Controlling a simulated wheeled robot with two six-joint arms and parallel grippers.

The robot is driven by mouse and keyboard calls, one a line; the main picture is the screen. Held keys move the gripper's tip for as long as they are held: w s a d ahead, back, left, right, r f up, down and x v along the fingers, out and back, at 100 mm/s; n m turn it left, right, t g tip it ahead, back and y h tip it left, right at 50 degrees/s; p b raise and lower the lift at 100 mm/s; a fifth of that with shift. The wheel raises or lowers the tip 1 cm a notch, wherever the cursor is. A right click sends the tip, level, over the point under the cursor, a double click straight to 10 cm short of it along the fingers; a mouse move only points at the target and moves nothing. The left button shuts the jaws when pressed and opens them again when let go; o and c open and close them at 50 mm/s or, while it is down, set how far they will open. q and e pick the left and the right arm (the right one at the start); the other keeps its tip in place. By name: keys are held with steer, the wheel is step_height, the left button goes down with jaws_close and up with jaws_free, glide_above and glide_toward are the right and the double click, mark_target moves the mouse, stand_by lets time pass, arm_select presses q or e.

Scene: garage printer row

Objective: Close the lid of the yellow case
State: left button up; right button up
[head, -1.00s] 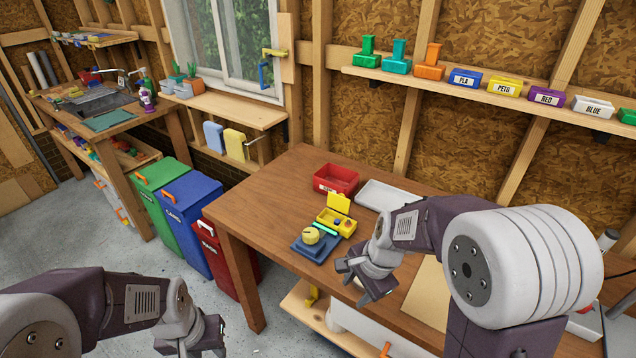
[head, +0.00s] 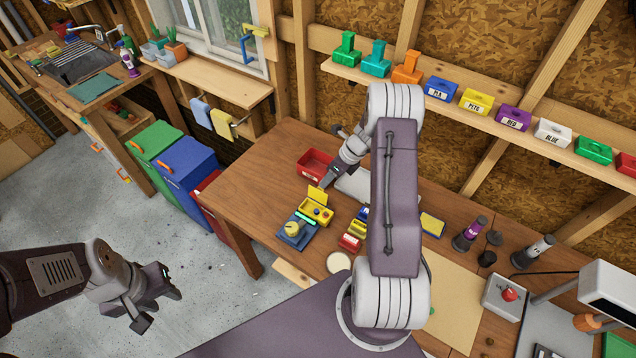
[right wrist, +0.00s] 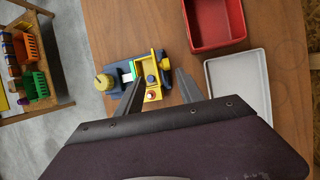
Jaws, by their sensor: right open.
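The yellow case (head: 312,213) stands open on the wooden table with its lid (head: 317,195) raised at its back. Small blue and red items show inside it. It also shows in the right wrist view (right wrist: 152,94), between the lines of my fingers. My right gripper (head: 327,181) is open and empty, above the table just behind and right of the raised lid. I cannot tell whether a finger touches the lid. My left gripper (head: 160,304) is over the floor at the lower left, its fingers apart and empty.
A dark blue device (head: 298,232) with a yellow knob sits against the case's left front. A red bin (head: 315,164) and a pale grey tray (right wrist: 238,84) lie behind. Small red and yellow boxes (head: 351,242) stand to the right. The table's left part is clear.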

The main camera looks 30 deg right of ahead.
mark_target(319, 188)
steer(key=x, duration=0.2)
steer(key=p+x, duration=0.1)
steer(key=x, duration=0.2)
steer(key=d+p+x, duration=0.1)
steer(key=x, duration=0.1)
steer(key=shift+w+a+f, duration=0.1)
steer(key=shift+w+f, duration=0.1)
steer(key=shift+w, duration=0.25)
steer(key=shift+a+f, duration=0.2)
steer(key=shift+f, duration=0.15)
steer(key=shift+s+a+f, duration=0.1)
steer(key=shift+a+f, duration=0.05)
steer(key=shift+a, duration=0.1)
arm_select(q)
steer(key=shift+w+d+r, duration=0.15)
steer(key=shift+w+r, duration=0.05)
steer(key=shift+r, duration=0.4)
steer(key=shift+w+d+r, duration=0.1)
steer(key=shift+w+r, duration=0.05)
steer(key=shift+r, duration=0.45)
arm_select(e)
steer(key=shift+f, duration=0.1)
steer(key=shift+c, duration=0.4)
